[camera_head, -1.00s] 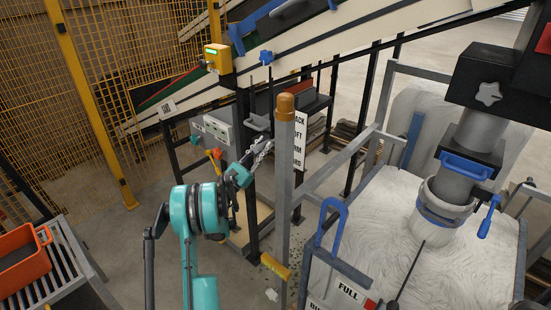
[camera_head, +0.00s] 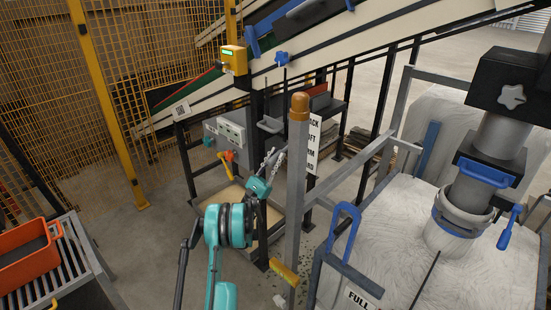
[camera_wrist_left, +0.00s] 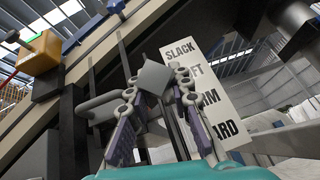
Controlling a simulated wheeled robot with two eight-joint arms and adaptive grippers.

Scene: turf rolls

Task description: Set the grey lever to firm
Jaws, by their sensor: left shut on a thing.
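The grey lever's square knob (camera_wrist_left: 152,77) shows in the left wrist view between the fingertips of my left gripper (camera_wrist_left: 156,86), which is shut on it. The head view also shows this gripper (camera_head: 275,157), just left of a grey post; the knob is too small to make out there. A white label plate (camera_wrist_left: 207,90) stands right of the knob, reading SLACK at the top and HARD at the bottom. The middle words are partly covered by a finger. The plate also shows behind the post in the head view (camera_head: 314,140). I cannot tell which word the lever is at.
The grey post (camera_head: 298,185) with an orange cap stands close right of my left gripper. A grey bracket (camera_head: 270,126) is just behind it. A sloping conveyor (camera_head: 330,58) runs above. A blue-handled machine (camera_head: 345,235) is at right; an orange crate (camera_head: 28,252) is at left.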

